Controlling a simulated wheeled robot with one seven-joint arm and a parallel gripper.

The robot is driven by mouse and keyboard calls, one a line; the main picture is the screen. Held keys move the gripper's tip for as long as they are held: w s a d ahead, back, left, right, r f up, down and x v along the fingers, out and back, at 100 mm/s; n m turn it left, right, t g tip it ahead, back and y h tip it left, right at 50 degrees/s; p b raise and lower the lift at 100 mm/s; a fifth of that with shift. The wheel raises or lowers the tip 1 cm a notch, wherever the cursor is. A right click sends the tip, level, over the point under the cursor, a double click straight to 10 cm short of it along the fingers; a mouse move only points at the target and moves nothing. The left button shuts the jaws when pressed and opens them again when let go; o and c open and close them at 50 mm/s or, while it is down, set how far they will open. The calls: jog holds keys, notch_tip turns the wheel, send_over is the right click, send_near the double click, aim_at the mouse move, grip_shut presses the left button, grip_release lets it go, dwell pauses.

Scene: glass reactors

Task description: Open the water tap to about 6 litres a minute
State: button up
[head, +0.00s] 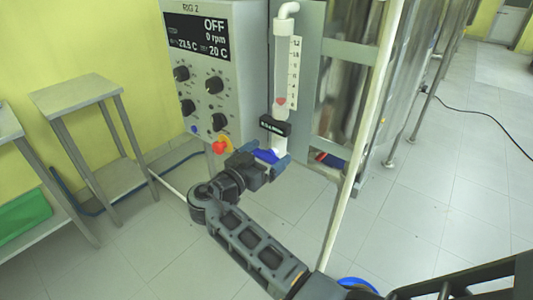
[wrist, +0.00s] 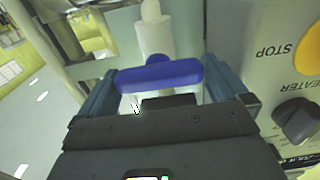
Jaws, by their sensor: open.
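The blue tap handle (head: 265,156) is below the glass flow tube (head: 282,65) on the rig. In the wrist view the blue handle (wrist: 160,75) lies crosswise between the fingers of my gripper (wrist: 160,68). My gripper (head: 268,158) is open, with one finger near each end of the handle; I cannot tell whether they touch it. A red float (head: 281,101) sits low in the tube, beside a white numbered scale (head: 293,73). A small black readout (head: 275,126) is under the tube; its text is too small to read.
The control box (head: 213,75) with knobs and a display reading OFF is left of the tube. A red stop button (head: 219,147) is close to my gripper. A metal frame post (head: 360,140) stands to the right. Small tables (head: 78,92) stand left.

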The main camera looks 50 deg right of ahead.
jog(key=shift+c, duration=0.3)
jog(key=c, duration=0.6)
jog(key=n, duration=0.5)
jog(key=shift+w+n, duration=0.25)
jog(key=shift+n, duration=0.15)
jog(key=n, duration=0.3)
jog(key=shift+w+f+n+p, duration=0.1)
jog(key=shift+n+p, duration=0.25)
jog(key=shift+n, duration=0.4)
jog(key=shift+w+f+n+p, duration=0.1)
jog(key=shift+n+p, duration=0.2)
jog(key=shift+n, duration=0.45)
